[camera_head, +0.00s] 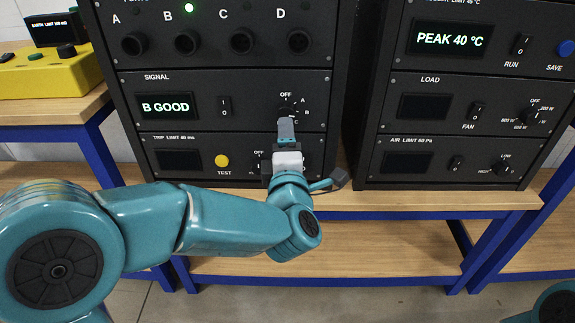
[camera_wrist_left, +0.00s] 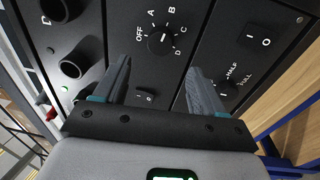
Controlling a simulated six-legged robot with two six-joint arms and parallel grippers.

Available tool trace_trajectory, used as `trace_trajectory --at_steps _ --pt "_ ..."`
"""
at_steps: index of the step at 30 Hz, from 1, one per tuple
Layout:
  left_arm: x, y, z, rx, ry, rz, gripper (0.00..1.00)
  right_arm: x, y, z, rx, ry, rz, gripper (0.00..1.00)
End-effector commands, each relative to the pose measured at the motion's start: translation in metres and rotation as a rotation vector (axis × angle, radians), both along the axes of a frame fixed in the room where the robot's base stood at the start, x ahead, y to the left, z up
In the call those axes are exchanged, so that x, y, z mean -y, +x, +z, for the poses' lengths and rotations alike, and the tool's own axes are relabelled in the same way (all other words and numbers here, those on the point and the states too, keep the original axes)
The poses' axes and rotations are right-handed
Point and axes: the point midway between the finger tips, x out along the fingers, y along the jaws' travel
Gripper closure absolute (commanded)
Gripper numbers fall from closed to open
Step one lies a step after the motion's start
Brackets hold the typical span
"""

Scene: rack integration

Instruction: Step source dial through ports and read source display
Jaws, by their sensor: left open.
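The source dial, a black knob marked OFF, A, B, C and D, is on the SIGNAL panel (camera_head: 250,82); it shows clearly in the left wrist view (camera_wrist_left: 160,40). Its exact pointer setting is hard to tell. The source display (camera_head: 166,106) reads "B GOOD" in pale green. My left gripper (camera_head: 286,124) is in front of the dial and partly hides it in the head view. In the left wrist view its two fingers (camera_wrist_left: 157,70) are apart with nothing between them, and the dial lies beyond their tips. My right gripper is not in view.
Ports A to D (camera_head: 188,41) sit above, with a green light (camera_head: 189,8) lit over B. A rocker switch (camera_head: 224,106) is left of the dial. A trip limit panel with a yellow TEST button (camera_head: 222,160) is below. A second rack (camera_head: 460,95) stands right, showing "PEAK 40 °C".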

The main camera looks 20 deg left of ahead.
Motion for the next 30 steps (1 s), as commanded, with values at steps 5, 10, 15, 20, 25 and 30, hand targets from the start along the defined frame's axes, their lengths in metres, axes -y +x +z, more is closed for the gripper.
trace_trajectory --at_steps 5,10,15,20,25,30 --pt "0.016 -0.042 -0.002 0.0 0.001 -0.005 0.3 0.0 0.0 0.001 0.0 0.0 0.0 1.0" --pt "0.024 -0.066 -0.004 0.0 -0.001 -0.002 0.3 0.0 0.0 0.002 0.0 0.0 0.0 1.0" --pt "0.026 -0.075 -0.006 -0.001 0.0 0.0 0.3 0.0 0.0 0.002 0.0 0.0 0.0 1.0" --pt "0.026 -0.076 -0.006 -0.001 0.0 0.001 0.3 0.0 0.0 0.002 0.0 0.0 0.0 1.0" --pt "0.026 -0.076 -0.006 -0.001 0.0 0.001 0.3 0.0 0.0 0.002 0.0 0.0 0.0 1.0" --pt "0.014 -0.072 -0.012 -0.016 0.003 0.028 0.3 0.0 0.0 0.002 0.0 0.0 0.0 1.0"
